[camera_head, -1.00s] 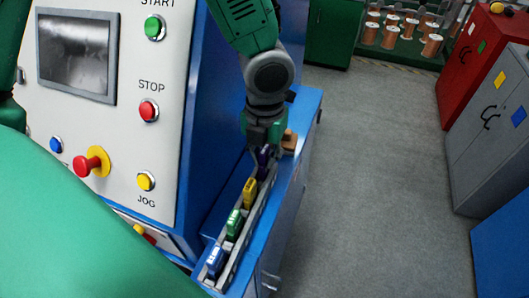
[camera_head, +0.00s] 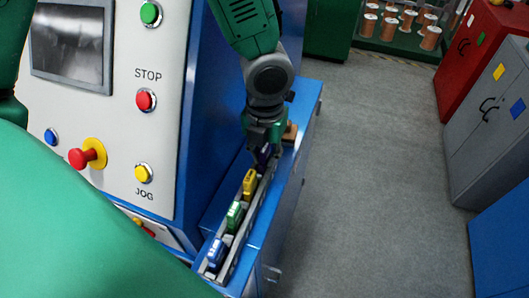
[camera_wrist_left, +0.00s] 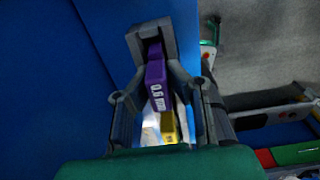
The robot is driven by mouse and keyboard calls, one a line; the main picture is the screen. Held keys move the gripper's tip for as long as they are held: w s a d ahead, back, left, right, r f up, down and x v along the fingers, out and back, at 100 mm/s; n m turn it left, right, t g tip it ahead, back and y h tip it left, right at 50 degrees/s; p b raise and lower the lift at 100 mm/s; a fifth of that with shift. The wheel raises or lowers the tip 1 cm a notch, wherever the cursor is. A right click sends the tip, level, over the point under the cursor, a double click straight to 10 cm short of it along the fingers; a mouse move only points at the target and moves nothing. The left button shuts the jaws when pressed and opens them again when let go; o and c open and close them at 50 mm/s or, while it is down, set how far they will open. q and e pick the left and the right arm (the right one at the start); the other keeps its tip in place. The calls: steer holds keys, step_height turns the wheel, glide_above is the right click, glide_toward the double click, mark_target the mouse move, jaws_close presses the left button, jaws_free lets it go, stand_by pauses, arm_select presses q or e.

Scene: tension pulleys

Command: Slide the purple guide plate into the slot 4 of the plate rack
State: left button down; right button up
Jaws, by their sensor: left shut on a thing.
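The purple guide plate (camera_head: 264,154) is at the far end of the grey plate rack (camera_head: 239,244), beyond the yellow plate (camera_head: 250,183). My left gripper (camera_head: 261,160) is over that end, shut on the purple plate. In the left wrist view the purple plate (camera_wrist_left: 156,85), marked "0.6 mm", stands between the gripper's fingers (camera_wrist_left: 160,100), in line with the rack's grey end piece (camera_wrist_left: 152,32). The fingers and the rack hide its lower edge, so its depth in the slot cannot be told. My right gripper is not in view.
The green plate (camera_head: 234,216) and blue plate (camera_head: 216,253) stand in the nearer slots. A brown object (camera_head: 290,132) sits on the blue ledge just behind the gripper. The control panel (camera_head: 110,110) rises close on the left. Open floor lies to the right.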

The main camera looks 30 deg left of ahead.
arm_select(q)
steer(key=shift+f, duration=0.2)
steer(key=c, duration=1.5)
jaws_free()
steer(key=shift+r, duration=0.1)
step_height(320, 180, up, 12)
steer(key=shift+w+f, duration=0.15)
